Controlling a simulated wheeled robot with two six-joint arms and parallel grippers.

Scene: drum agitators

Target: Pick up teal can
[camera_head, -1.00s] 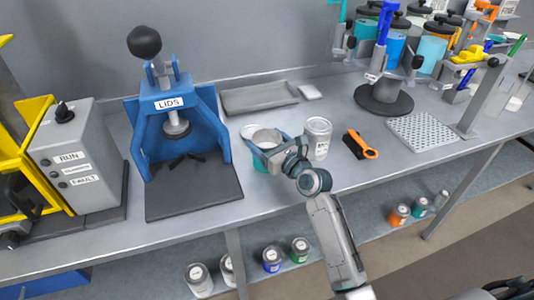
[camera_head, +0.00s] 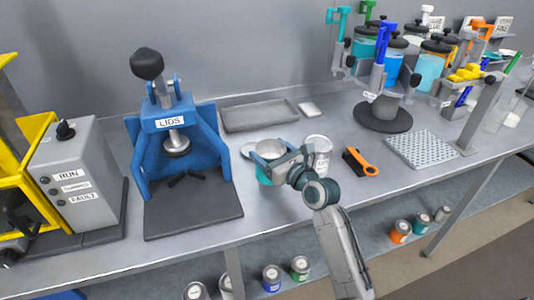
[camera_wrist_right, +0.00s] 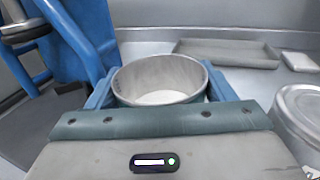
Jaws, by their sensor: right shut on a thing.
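The teal can (camera_head: 264,176) is upright near the front of the grey bench, just right of the blue lid press. It is open at the top, and its metal rim and pale contents show in the right wrist view (camera_wrist_right: 160,85). My right gripper (camera_head: 269,156) is shut around the can's upper part, with one blue-grey finger on each side. The gripper hides part of the can, and I cannot tell for certain whether its bottom touches the bench. My left gripper is not in view.
A white lidded can (camera_head: 318,146) stands close to the right of my gripper. The blue lid press (camera_head: 205,125) stands to the left.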

